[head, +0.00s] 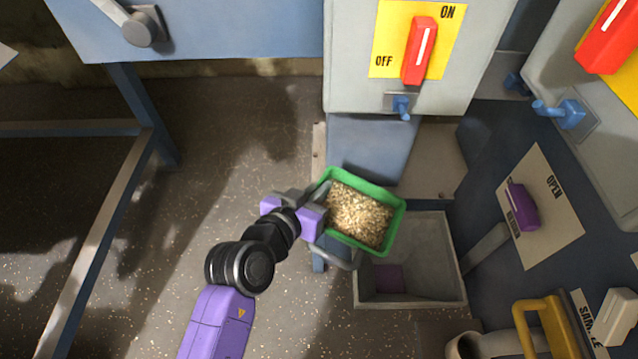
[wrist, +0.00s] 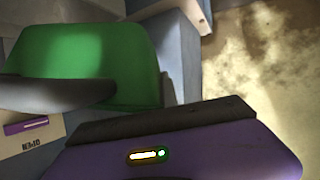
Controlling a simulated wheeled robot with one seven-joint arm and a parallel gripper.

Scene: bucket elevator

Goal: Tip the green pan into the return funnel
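The green pan (head: 397,222) is full of pale grain and looks roughly level in the head view. My gripper (head: 318,212) is at its left side, shut on the pan's grey handle; the exact finger contact is partly hidden. The return funnel (head: 430,243), a grey square hopper with a purple patch at the bottom, lies below and to the right. The pan overlaps the funnel's upper left part in the picture. In the wrist view the green pan (wrist: 130,60) shows behind the dark handle (wrist: 50,92) and a purple finger.
A grey box with a red ON/OFF switch (head: 419,50) stands above the pan. A blue frame (head: 90,230) stands at left; the floor between is clear.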

